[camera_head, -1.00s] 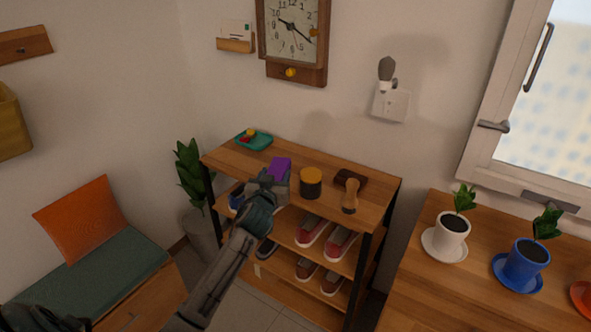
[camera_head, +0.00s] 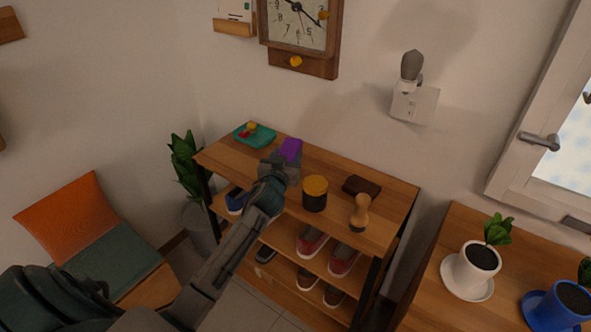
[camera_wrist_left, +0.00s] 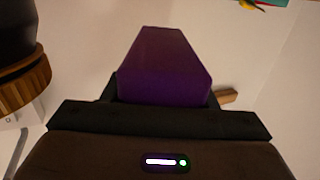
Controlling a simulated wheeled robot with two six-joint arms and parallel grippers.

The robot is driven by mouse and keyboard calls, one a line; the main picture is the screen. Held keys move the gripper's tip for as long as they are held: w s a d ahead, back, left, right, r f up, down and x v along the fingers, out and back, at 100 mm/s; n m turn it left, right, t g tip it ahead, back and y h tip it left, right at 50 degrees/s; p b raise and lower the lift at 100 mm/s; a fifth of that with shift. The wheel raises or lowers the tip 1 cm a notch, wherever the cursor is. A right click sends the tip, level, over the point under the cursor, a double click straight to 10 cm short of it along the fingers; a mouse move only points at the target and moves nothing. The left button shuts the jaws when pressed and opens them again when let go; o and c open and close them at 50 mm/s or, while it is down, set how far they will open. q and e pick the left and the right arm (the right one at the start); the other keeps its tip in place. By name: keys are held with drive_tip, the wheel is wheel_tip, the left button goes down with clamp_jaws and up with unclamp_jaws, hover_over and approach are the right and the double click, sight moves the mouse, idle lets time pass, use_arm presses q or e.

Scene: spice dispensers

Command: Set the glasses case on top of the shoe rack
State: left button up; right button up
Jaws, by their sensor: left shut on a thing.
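The purple glasses case (camera_head: 291,149) is at the tip of my left gripper (camera_head: 283,163), over the back-left part of the shoe rack's wooden top (camera_head: 335,172). My left gripper is shut on the case. In the left wrist view the case (camera_wrist_left: 165,68) points away from the gripper (camera_wrist_left: 160,105), its near end between the fingers. I cannot tell whether the case touches the rack top. My right gripper is not in view.
Shoes (camera_head: 312,241) fill the lower shelves. A plant (camera_head: 186,160) stands left of the rack.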

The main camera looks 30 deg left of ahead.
use_arm(q)
drive_tip(key=f, duration=0.1)
drive_tip(key=s+f, duration=0.1)
drive_tip(key=shift+d+f, duration=0.2)
drive_tip(key=shift+f, duration=0.5)
drive_tip(key=f, duration=0.3)
drive_tip(key=shift+w+a+f+b, duration=0.1)
drive_tip(key=shift+w+f+b, duration=0.15)
drive_tip(key=shift+f+b, duration=0.15)
drive_tip(key=shift+s+f, duration=0.1)
drive_tip(key=shift+f, duration=0.1)
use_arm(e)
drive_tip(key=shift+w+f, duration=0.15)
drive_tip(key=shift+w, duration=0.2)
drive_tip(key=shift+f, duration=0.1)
use_arm(q)
drive_tip(key=o, duration=1)
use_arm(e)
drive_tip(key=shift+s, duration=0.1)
